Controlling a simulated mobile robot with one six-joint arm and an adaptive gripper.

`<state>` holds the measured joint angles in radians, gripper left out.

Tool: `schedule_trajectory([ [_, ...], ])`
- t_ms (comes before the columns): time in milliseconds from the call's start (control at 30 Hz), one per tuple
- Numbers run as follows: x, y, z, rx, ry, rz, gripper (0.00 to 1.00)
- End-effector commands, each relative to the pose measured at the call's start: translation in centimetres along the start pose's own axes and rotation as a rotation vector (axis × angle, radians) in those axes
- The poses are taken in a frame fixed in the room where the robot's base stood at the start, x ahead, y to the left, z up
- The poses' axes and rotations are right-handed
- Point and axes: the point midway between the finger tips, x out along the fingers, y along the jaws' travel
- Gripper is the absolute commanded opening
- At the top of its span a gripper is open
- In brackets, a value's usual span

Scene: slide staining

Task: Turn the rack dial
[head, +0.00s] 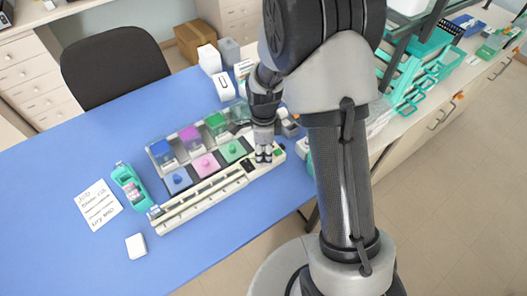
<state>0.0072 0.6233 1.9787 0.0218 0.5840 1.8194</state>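The staining rack (205,204) is a long white unit lying diagonally on the blue table. Blue, purple and green blocks stand in clear holders along its back. Blue, pink and green square pads with small round knobs lie in front of them. My gripper (263,156) points down at the right end of the rack, close above or touching it. A small dark green panel (278,153) shows just right of the fingers. I cannot make out a separate dial; the gripper may hide it. The fingers are too small to tell whether they are open or shut.
A teal dispenser (130,186), a handwritten note (98,205) and a small white block (136,246) lie left of the rack. White boxes (210,60) stand behind. A dark chair (115,65) is at the far edge. The table's front left is clear.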

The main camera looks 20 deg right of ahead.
Motion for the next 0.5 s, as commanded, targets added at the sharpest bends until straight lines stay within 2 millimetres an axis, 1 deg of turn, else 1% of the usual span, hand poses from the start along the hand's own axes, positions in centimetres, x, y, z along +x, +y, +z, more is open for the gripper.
schedule_trajectory([
  [33,0.0,0.01,0.0,0.0,0.0,0.0,0.38],
  [100,0.0,0.01,0.01,0.0,0.0,0.0,0.43],
  [367,-0.02,0.01,0.02,0.0,0.0,0.0,0.43],
  [500,-0.77,-0.08,0.04,0.0,-0.001,-0.003,0.43],
])
